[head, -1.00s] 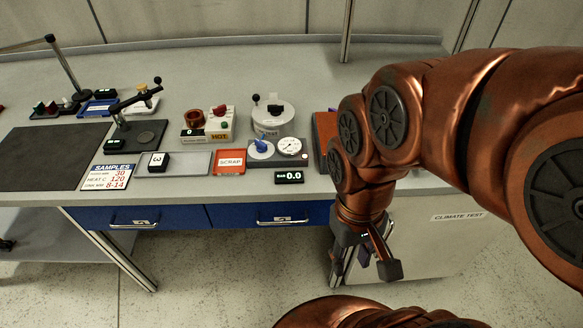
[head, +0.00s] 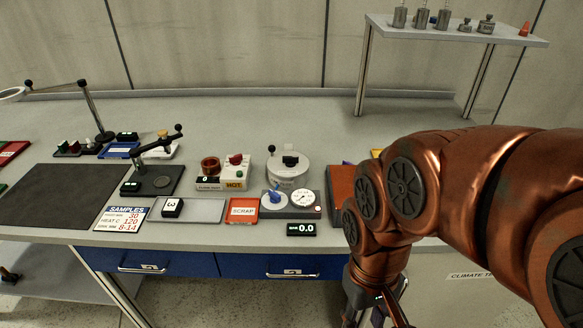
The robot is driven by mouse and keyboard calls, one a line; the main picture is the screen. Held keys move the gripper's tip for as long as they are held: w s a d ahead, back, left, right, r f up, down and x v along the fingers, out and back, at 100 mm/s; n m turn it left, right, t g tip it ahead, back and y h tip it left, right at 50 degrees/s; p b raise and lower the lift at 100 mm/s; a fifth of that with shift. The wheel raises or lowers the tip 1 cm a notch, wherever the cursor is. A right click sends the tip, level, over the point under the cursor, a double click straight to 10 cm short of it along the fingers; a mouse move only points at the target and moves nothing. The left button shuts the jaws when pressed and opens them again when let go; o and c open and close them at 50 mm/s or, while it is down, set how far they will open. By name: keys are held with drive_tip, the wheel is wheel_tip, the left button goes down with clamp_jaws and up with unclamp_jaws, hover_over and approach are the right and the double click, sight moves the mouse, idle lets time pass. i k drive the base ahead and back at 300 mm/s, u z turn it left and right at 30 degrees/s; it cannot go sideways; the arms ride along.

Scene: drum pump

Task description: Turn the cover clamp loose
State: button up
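The pressure vessel (head: 289,178) is a round pale metal pot standing on the bench, right of the middle. A black cover clamp (head: 290,161) sits on top of its lid, and a black ball-ended lever rises at the lid's left edge. Whether the clamp is tight cannot be told. My gripper (head: 375,316) hangs at the bottom edge, below and in front of the bench, well away from the vessel. Its fingers are spread with nothing seen between them. The fingertips are cut off by the frame.
A raised shelf (head: 456,27) with metal weights stands behind. Bench behind the vessel is clear.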

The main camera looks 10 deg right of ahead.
sight(290, 162)
drive_tip(key=z, duration=0.05)
drive_tip(key=k, duration=0.6)
drive_tip(key=u, duration=0.5)
drive_tip(key=i, duration=1)
drive_tip(key=u, duration=0.6)
drive_tip(key=i, duration=0.35)
drive_tip(key=u, duration=0.15)
